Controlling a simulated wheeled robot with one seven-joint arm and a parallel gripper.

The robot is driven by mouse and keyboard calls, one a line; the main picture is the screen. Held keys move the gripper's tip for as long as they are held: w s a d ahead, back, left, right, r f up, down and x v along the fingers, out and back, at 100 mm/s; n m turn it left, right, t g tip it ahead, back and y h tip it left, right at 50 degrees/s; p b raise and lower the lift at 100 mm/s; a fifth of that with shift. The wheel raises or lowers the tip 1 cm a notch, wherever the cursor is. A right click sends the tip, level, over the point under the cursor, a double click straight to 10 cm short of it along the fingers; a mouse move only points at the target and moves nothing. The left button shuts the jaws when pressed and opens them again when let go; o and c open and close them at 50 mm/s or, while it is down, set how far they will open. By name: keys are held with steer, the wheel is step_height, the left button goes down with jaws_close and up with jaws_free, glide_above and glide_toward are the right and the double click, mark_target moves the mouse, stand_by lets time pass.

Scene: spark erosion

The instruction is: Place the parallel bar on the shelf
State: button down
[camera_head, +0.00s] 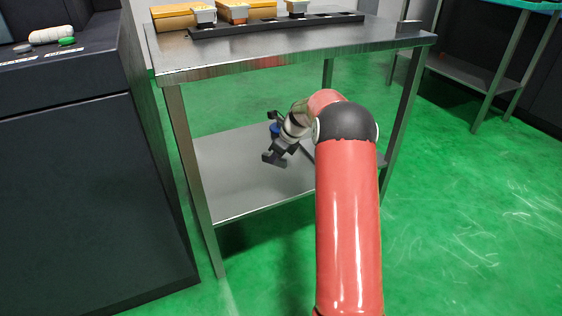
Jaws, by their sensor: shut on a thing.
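The metal shelf (235,188) is the lower level of a steel table and lies low between its legs. My gripper (276,157) is over this shelf, under the table top, pointing down and to the left. It is shut on a small dark grey piece, which I take to be the parallel bar (273,160). The fingers and the bar are small and hard to tell apart here. I cannot tell whether the bar touches the shelf. My red arm hides the shelf's right part.
The table top (300,50) above my gripper carries a black rail (275,26) with several holders and orange blocks. Table legs (193,175) flank the shelf. A dark cabinet (80,180) stands close at left.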

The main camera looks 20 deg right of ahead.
steer(key=w+d+m+t+h+b, duration=0.1)
steer(key=w+d+m+h+b, duration=0.2)
steer(key=d+m, duration=0.35)
steer(key=b, duration=0.1)
glide_toward(286, 173)
steer(key=shift+m, duration=0.25)
steer(key=w+f, duration=0.4)
steer(key=shift+w+a+f, duration=0.15)
steer(key=shift+w+f, duration=0.05)
steer(key=shift+f, duration=0.2)
steer(key=c, duration=1.4)
jaws_free()
steer(key=shift+f, duration=0.1)
steer(key=shift+o, duration=0.2)
